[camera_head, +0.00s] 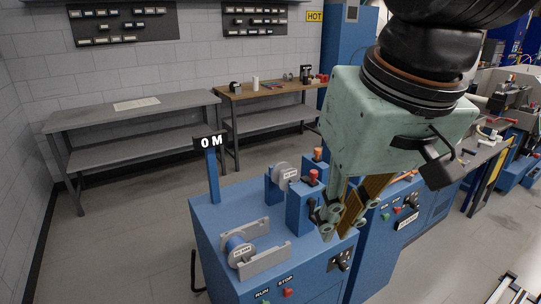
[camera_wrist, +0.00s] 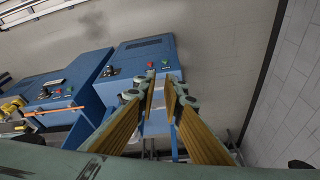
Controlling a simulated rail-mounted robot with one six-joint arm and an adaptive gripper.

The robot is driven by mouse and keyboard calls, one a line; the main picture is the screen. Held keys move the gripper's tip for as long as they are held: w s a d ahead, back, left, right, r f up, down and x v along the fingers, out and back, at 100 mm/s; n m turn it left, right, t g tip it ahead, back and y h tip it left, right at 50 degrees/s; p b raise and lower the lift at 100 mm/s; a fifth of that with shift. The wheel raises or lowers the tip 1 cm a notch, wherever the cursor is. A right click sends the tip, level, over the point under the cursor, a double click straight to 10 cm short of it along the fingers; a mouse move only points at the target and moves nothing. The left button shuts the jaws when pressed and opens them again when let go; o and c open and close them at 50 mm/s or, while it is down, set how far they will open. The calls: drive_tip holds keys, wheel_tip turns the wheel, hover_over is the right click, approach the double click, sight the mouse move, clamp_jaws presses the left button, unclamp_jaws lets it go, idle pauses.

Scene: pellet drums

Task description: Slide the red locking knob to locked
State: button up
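A small red knob (camera_head: 313,174) sits on top of a blue block on the near blue machine (camera_head: 215,222) in the head view. It may be the locking knob; its position, locked or not, cannot be read. A second post with an orange-red top (camera_head: 318,154) stands behind it. My gripper (camera_head: 338,232) hangs right of and in front of the red knob, apart from it, its fingers pointing down. In the wrist view my gripper (camera_wrist: 161,97) shows two gold-padded fingers with an empty gap between them. I cannot pick out the red knob in the wrist view.
A spool (camera_head: 239,250) lies between grey plates on the machine top. Another blue machine stands at right. Benches (camera_head: 135,115) line the wall, with open floor before them.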

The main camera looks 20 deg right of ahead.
drive_tip(key=w+d+r+m+p, duration=0.1)
drive_tip(key=w+r, duration=0.1)
drive_tip(key=w, duration=0.3)
drive_tip(key=w+d+r+m+p, duration=0.1)
drive_tip(key=w+r, duration=0.1)
drive_tip(key=w, duration=0.3)
drive_tip(key=w+d+r+m+g+p, duration=0.1)
drive_tip(key=w+d+r+m, duration=0.1)
drive_tip(key=w, duration=0.4)
drive_tip(key=shift+y, duration=0.3)
clamp_jaws()
drive_tip(key=w+d+f+m+g+y+p, duration=0.1)
drive_tip(key=w+d+f+m+p, duration=0.15)
drive_tip(key=w+d, duration=0.5)
drive_tip(key=w+d+f+m+p, duration=0.2)
drive_tip(key=w+d+m, duration=0.15)
drive_tip(key=w, duration=0.75)
drive_tip(key=w+d+f+m+g+y+p, duration=0.1)
drive_tip(key=w+d+f+m+p, duration=0.15)
drive_tip(key=w+d, duration=0.55)
drive_tip(key=w+d+f+m+y+p, duration=0.1)
drive_tip(key=w+d+f+m+p, duration=0.3)
drive_tip(key=w+d+f, duration=0.5)
drive_tip(key=shift+w+d+f+g+y, duration=0.15)
drive_tip(key=shift+d+f+g+y, duration=0.2)
drive_tip(key=shift+d+f, duration=1.5)
drive_tip(key=shift+a+f, duration=0.15)
